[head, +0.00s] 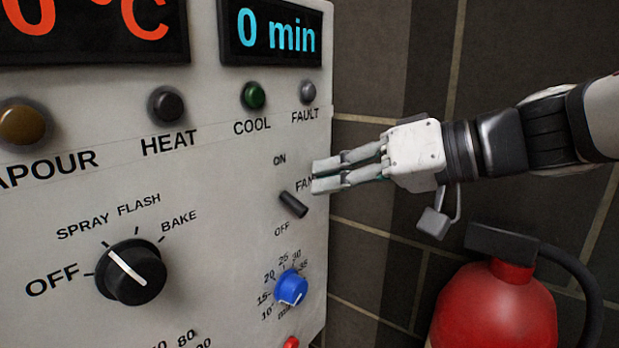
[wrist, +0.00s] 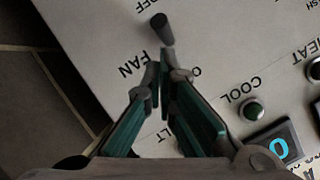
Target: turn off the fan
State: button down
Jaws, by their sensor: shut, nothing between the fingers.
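The fan switch (head: 293,204) is a short dark toggle lever on the pale control panel (head: 225,215), between the ON mark above and the OFF mark below. Its free end slants down and right, on the OFF side. In the wrist view the lever (wrist: 162,30) stands just beyond my fingertips. My gripper (head: 314,176) is shut and empty, just above and right of the lever, by the FAN label, which its lower finger partly covers. In the wrist view my gripper (wrist: 161,72) shows its fingertips together, apart from the lever as far as I can tell.
A blue dial (head: 291,288) sits below the switch and a black mode knob (head: 131,272) is to the left. Indicator lamps, such as the green one (head: 253,96), line the panel above. A red fire extinguisher (head: 495,308) stands below my arm, near the tiled wall (head: 375,255).

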jog(key=v, duration=1.2)
